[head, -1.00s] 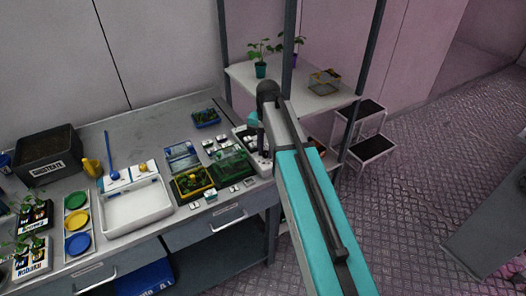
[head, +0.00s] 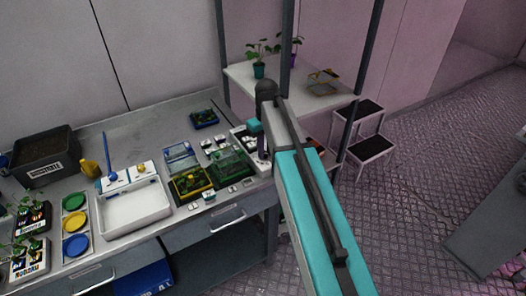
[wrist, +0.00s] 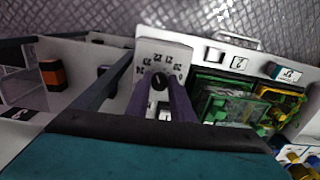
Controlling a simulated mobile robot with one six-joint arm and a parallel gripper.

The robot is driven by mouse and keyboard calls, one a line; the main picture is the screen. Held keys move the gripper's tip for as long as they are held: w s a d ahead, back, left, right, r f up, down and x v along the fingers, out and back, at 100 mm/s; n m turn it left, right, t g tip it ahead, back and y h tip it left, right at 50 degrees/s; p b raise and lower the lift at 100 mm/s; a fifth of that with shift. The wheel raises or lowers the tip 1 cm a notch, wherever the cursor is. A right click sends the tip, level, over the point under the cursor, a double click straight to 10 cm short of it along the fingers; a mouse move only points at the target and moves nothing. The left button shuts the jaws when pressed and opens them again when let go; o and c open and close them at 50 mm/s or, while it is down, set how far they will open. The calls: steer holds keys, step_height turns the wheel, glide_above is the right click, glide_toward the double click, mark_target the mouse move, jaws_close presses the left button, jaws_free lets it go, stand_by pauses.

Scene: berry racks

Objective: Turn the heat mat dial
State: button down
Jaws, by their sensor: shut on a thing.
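The heat mat dial (wrist: 159,82) is a round black knob on a pale panel with numbers printed in an arc around it, in the middle of the wrist view. My gripper (wrist: 160,94) has its two purple fingers on either side of the knob and is shut on it. In the head view my gripper (head: 262,150) points down at the right end of the bench, and the dial there is hidden behind my arm. I cannot read which number the knob points to.
A green lidded tray (head: 231,163) and a yellow tray (head: 192,184) stand close to the left of my gripper. A shelf (head: 305,100) with plants and its upright posts (head: 286,60) stand just behind my arm. A white basin (head: 133,212) sits farther left.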

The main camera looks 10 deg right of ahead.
mark_target(265, 152)
steer(key=shift+w+a+r+n, duration=0.1)
steer(key=shift+w+n, duration=0.1)
steer(key=shift+n, duration=1.3)
steer(key=c, duration=1.6)
jaws_free()
steer(key=shift+a, duration=0.1)
steer(key=shift+o, duration=0.2)
steer(key=shift+r+b, duration=0.5)
steer(key=shift+r, duration=0.65)
step_height(265, 152, up, 11)
steer(key=b, duration=0.2)
steer(key=shift+d+r+b, duration=0.2)
steer(key=shift+d+b, duration=0.05)
steer(key=shift+b, duration=0.05)
